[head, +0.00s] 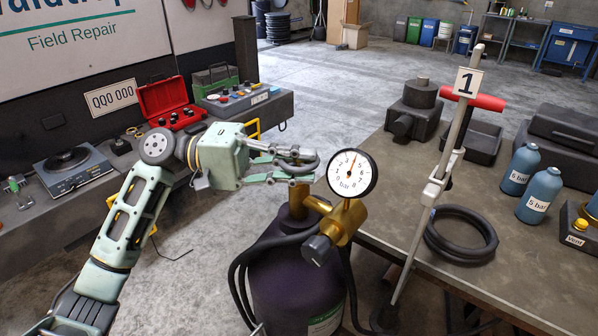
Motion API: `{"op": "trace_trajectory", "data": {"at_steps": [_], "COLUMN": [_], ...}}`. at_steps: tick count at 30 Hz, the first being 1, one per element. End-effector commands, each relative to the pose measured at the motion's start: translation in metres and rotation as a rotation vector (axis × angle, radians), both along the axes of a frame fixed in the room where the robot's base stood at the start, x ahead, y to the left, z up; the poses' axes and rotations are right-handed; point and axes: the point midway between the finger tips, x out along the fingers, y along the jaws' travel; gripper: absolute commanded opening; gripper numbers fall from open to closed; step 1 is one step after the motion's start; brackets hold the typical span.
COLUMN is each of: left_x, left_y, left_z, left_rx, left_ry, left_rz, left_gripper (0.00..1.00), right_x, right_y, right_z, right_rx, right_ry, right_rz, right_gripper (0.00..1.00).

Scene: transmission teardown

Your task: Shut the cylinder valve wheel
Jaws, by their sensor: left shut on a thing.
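The dark purple gas cylinder (293,283) stands upright at the lower middle of the head view, with a brass valve on top. Its dark valve wheel (311,168) sits above the brass stem, mostly covered by my fingers. My left gripper (298,165) reaches in from the left and is shut on the wheel. The round gauge (352,173) on the brass regulator (344,220) is beside the wheel on the right; its needle points nearly straight up. A dark knob (318,250) is on the regulator's front. My right gripper does not show.
A workbench (400,205) on the right carries blue bottles (539,194), a coiled black hose (461,234) and dark cases. A lance with a red handle (472,97) and tag 1 stands close right of the cylinder. Black hose loops around the cylinder. A red toolbox (167,103) is at left.

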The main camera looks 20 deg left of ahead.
Motion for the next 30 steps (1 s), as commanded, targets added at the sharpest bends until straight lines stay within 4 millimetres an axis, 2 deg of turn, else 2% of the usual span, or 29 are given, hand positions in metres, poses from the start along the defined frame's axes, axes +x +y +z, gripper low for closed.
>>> {"op": "trace_trajectory", "data": {"at_steps": [11,15,30], "left_x": [0.002,0.002,0.001], "left_y": [-0.001,-0.001,-0.001], "left_z": [0.002,0.000,-0.002], "left_rx": [-0.003,-0.002,0.001], "left_ry": [-0.002,-0.002,-0.001], "left_rz": [-0.359,-0.481,-0.728], "left_gripper": [0.00,0.00,0.00], "right_x": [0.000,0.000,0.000], "right_y": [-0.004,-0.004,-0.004], "right_z": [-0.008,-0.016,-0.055], "right_rx": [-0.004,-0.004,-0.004], "right_ry": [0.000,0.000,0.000], "right_rz": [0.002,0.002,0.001], "right_gripper": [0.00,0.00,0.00]}}
